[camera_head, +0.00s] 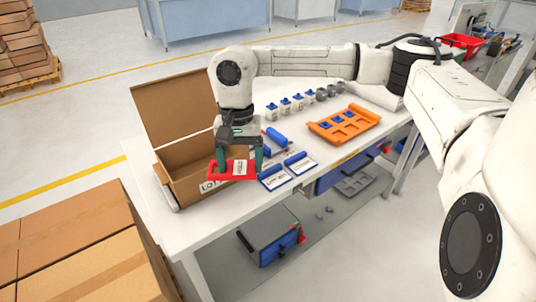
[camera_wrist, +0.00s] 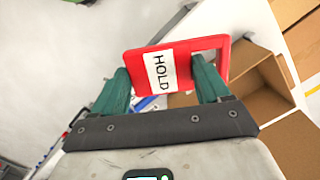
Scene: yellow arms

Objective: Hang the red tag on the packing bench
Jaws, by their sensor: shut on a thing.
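The red tag (camera_head: 222,172) is a flat red plate with a white label; in the wrist view the tag (camera_wrist: 190,62) reads HOLD and has a slot at one end. My gripper (camera_head: 239,164) is shut on it, with a green finger at each side; the gripper (camera_wrist: 163,82) shows the same from the wrist. The tag is held at the front of the open carton, over the near-left part of the packing bench (camera_head: 198,225). I cannot tell how high it is above the white bench top. No hook or peg for the tag is clearly visible.
An open carton (camera_head: 180,170) stands behind the tag. Blue-edged cards (camera_head: 299,163) lie to its right, then an orange tray (camera_head: 343,124) and a row of small parts (camera_head: 298,101). Large boxes (camera_head: 75,245) stand at the lower left. The bench's near-left corner is clear.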

